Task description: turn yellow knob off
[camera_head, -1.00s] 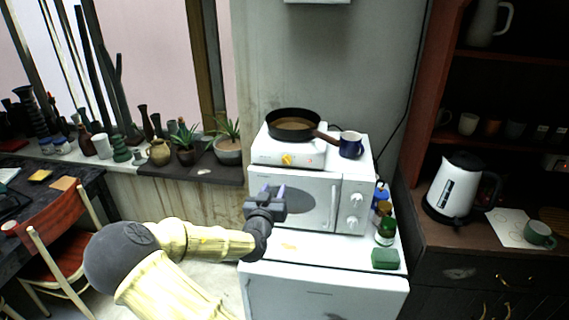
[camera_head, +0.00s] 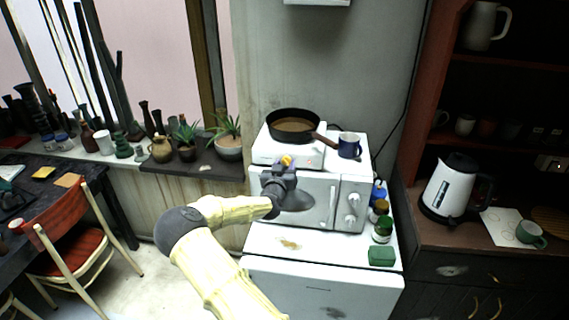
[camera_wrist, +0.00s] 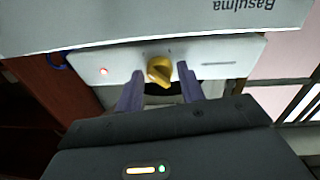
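The yellow knob (camera_head: 286,160) is on the front panel of the white hot plate (camera_head: 262,147), which stands on the microwave. In the wrist view the knob (camera_wrist: 159,70) sits between the tips of my two purple fingers, with space on both sides. My gripper (camera_wrist: 160,85) is open and in front of the panel; in the head view it (camera_head: 284,162) covers part of the knob. A red light (camera_wrist: 103,72) glows on the panel beside the knob.
A black pan (camera_head: 293,120) rests on the hot plate, its handle towards a dark blue mug (camera_head: 349,145). The microwave (camera_head: 318,200) is below. Bottles (camera_head: 381,229) and a green block (camera_head: 382,256) stand on the lower white top at right.

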